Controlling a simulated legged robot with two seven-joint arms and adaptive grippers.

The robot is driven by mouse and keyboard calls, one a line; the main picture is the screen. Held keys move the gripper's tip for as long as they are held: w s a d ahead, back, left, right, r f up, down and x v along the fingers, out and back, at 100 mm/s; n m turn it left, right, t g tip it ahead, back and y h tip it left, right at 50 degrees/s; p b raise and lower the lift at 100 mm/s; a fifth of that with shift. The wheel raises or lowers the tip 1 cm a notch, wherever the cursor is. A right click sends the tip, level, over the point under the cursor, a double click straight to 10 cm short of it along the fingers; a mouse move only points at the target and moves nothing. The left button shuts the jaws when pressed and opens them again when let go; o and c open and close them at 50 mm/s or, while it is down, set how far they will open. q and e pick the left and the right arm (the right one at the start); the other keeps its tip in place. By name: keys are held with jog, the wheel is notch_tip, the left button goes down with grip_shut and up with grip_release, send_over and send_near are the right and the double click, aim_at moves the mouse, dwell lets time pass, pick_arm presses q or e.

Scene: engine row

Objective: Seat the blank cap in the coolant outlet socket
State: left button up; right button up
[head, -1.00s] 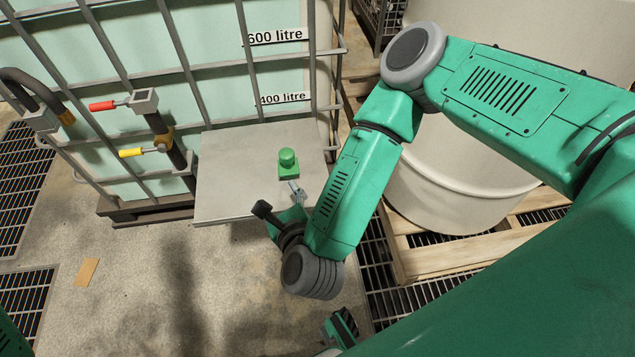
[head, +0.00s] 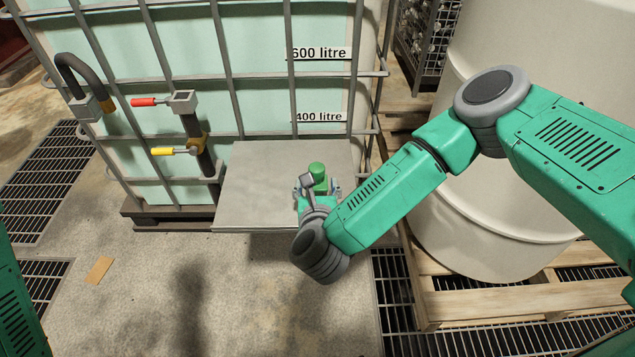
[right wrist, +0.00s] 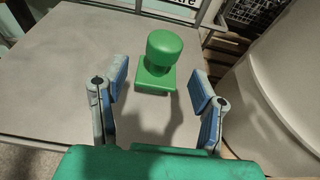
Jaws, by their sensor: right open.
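The green blank cap (head: 318,172), with a round knob on a square base, stands upright on the grey platform (head: 255,195). It also shows in the right wrist view (right wrist: 158,62). My right gripper (head: 317,187) is open, and in the right wrist view its blue-grey fingers (right wrist: 160,86) stand on either side of the cap's base with a gap on each side. In the head view the wrist hides part of the cap's base. A grey square-mouthed fitting (head: 183,102), perhaps the coolant outlet socket, tops the dark pipe to the left. My left gripper is out of view.
A caged tank (head: 262,105) stands behind the platform. A red handle (head: 146,102) and a yellow handle (head: 168,151) stick out from the pipe. A large pale drum (head: 500,200) on a wooden pallet (head: 470,305) stands to the right. The floor in front is mostly open.

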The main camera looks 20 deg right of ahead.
aim_at(316, 177)
jog(key=x, duration=0.2)
jog(key=b+x, duration=0.1)
jog(key=x, duration=0.1)
jog(key=shift+a+r+b, duration=0.15)
jog(key=shift+r+b, duration=0.1)
jog(key=shift+b, duration=0.05)
jog(key=shift+w+f, duration=0.1)
jog(key=shift+w, duration=0.2)
jog(key=shift+w+d, duration=0.1)
jog(key=shift+d, duration=0.4)
jog(key=shift+a, duration=0.15)
grip_shut()
jog(key=shift+a, duration=0.15)
